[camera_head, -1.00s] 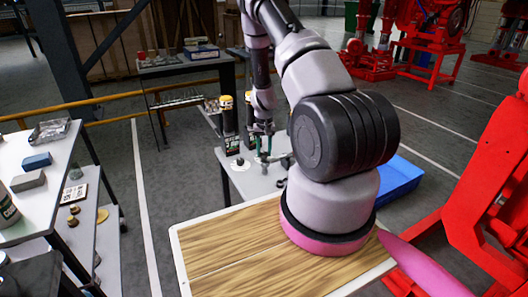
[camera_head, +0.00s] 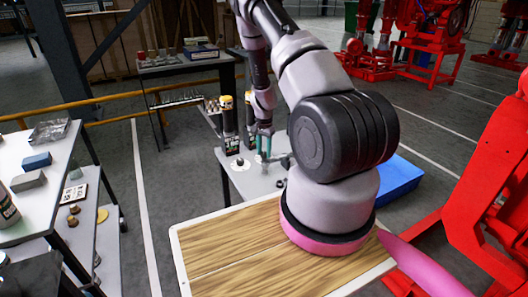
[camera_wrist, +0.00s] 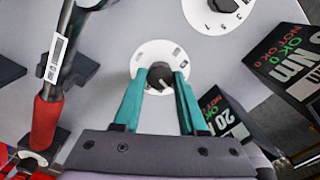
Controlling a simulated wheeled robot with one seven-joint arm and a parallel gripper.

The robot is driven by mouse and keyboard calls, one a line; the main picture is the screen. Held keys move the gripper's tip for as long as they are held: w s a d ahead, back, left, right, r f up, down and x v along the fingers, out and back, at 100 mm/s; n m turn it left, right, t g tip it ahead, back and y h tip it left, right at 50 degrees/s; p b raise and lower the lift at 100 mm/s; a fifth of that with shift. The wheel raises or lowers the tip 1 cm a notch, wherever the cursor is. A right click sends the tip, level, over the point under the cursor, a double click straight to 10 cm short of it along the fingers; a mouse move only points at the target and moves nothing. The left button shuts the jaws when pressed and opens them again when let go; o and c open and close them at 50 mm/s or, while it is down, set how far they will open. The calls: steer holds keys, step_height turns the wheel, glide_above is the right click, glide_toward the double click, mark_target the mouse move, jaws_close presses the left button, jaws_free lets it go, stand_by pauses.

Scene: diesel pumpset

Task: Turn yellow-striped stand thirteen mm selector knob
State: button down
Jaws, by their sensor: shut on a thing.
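In the wrist view, a dark selector knob (camera_wrist: 159,72) sits at the middle of a round white dial plate (camera_wrist: 152,52) on the grey table. My gripper (camera_wrist: 160,79) has its teal fingers shut on this knob. Part of the knob is hidden between the fingers. In the head view, my gripper (camera_head: 265,146) points down at the table beside two black stands with yellow tops, the left stand (camera_head: 229,130) and the right stand (camera_head: 250,118). I cannot read a thirteen mm mark, or tell which stand belongs to the held knob.
A second white dial (camera_wrist: 222,8) lies at upper right in the wrist view. Black boxes with Nm displays (camera_wrist: 290,70) stand close to the right. A red-handled wrench (camera_wrist: 46,122) lies in black holders to the left. A blue bin (camera_head: 398,180) is right of the table.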

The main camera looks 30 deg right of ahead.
stand_by(0.4)
steer(key=shift+c, duration=2.3)
jaws_free()
steer(key=shift+r, duration=0.1)
step_height(320, 180, up, 11)
steer(key=shift+f, duration=0.2)
steer(key=shift+r, duration=0.1)
step_height(320, 180, up, 12)
steer(key=t+y, duration=0.1)
steer(key=t, duration=0.1)
glide_above(264, 153)
steer(key=a, duration=0.4)
steer(key=s+a+r+n+t+y, duration=0.1)
steer(key=s+a+r+n, duration=0.15)
steer(key=r, duration=0.45)
steer(key=s+a+r+n, duration=0.1)
steer(key=s+a+r, duration=0.25)
steer(key=r, duration=0.45)
steer(key=s+a+r+n+t, duration=0.2)
steer(key=s+r, duration=0.4)
steer(key=s, duration=0.4)
steer(key=s+a+r+n+t, duration=0.1)
steer(key=s+a+r+t, duration=0.1)
steer(key=s+r, duration=0.4)
steer(key=s+a, duration=0.1)
steer(key=s, duration=0.4)
steer(key=shift+a+r+n, duration=0.15)
steer(key=shift+r+n, duration=0.2)
steer(key=shift+r, duration=0.05)
